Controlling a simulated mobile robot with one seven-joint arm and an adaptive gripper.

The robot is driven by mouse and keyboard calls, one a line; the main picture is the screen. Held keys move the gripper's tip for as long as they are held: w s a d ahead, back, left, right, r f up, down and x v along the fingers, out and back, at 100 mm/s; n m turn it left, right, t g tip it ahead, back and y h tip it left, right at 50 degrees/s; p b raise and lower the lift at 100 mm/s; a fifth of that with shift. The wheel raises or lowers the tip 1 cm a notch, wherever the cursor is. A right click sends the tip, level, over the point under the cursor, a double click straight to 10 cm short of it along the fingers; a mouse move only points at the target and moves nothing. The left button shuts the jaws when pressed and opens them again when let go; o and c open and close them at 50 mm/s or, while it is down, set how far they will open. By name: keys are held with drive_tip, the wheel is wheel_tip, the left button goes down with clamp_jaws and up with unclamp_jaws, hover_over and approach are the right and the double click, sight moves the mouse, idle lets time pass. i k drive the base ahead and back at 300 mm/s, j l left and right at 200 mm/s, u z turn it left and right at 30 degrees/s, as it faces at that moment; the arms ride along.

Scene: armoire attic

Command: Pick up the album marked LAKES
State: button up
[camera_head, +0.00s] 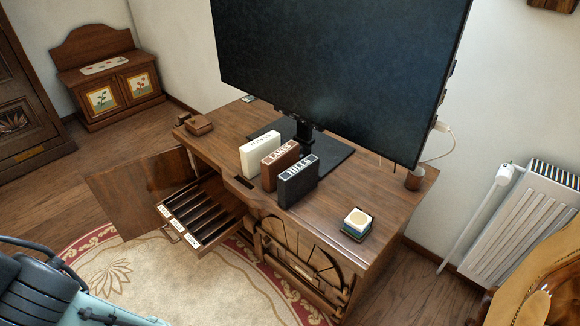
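The album marked LAKES (281,166) is brown with a pale label on its top edge. It stands upright on the wooden cabinet (368,186), in the middle of a row of three. A white album (259,153) stands behind it to the left, its label too small to read surely. A black album marked HILLS (298,182) stands in front of it to the right. The albums stand close together, and the black one hides part of the brown one. My gripper is not visible; only parts of my own body show at the lower left.
A large black screen (340,65) on a dark base rises behind the albums. Below, a slotted drawer (205,212) is pulled out beside an open door (138,190). A small stack of squares (357,223) and a wooden box (198,125) sit on the cabinet.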

sight(285, 157)
drive_tip(key=i+j+z, duration=0.85)
